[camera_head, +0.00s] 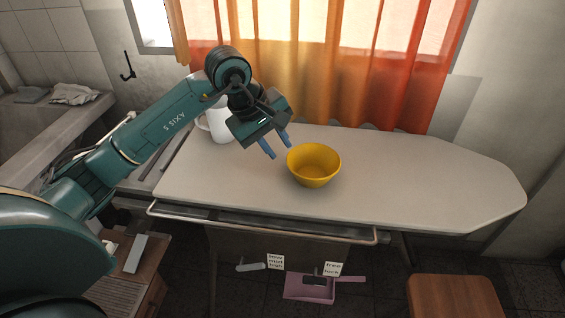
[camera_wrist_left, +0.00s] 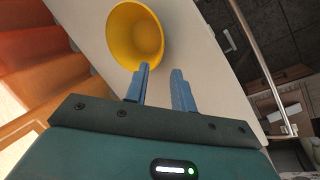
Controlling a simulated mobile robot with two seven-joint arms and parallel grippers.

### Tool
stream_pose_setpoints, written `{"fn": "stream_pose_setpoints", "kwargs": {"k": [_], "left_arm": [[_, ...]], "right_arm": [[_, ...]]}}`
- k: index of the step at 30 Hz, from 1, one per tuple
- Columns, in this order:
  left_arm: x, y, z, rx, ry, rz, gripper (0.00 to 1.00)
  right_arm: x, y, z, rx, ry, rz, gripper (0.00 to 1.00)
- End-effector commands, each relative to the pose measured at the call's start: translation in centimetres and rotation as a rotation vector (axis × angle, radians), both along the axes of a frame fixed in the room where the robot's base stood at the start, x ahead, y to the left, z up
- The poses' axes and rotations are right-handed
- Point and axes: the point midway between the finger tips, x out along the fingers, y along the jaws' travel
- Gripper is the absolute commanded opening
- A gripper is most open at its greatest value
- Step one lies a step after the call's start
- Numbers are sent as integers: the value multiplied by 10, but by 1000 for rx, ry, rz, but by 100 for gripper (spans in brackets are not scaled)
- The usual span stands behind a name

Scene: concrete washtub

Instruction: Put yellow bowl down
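The yellow bowl (camera_head: 314,168) stands upright and empty on the pale ironing board (camera_head: 420,175), near its middle. My left gripper (camera_head: 280,151) is just to the left of the bowl, its two blue fingers spread with nothing between them. In the left wrist view the bowl (camera_wrist_left: 135,36) lies beyond the fingertips of the left gripper (camera_wrist_left: 161,68). One finger overlaps the bowl's edge in that picture; I cannot tell whether it touches. My right gripper is not in view.
A white mug or jug (camera_head: 221,125) stands on the board behind my left arm, partly hidden. Orange curtains (camera_head: 330,60) hang behind the board. The board's right part is clear. A pink dustpan (camera_head: 310,290) lies on the floor, and a wooden stool (camera_head: 455,297) is at lower right.

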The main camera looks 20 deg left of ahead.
Motion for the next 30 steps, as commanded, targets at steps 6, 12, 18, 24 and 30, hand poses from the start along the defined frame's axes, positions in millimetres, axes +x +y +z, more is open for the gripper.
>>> {"fn": "stream_pose_setpoints", "kwargs": {"k": [6, 12, 18, 24, 30], "left_arm": [[-6, -11, -4, -48, 20, -5, 25], [-66, -122, -28, -620, 293, 45, 25], [-126, -198, 26, -1506, 1007, 436, 25], [-109, -152, 21, -2163, 1961, 1126, 25], [-133, -102, -87, 1141, -1402, -931, 25]], "right_arm": [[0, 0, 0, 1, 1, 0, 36], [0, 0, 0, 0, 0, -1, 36], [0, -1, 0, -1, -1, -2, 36], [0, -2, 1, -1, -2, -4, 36], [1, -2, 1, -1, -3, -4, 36]]}}
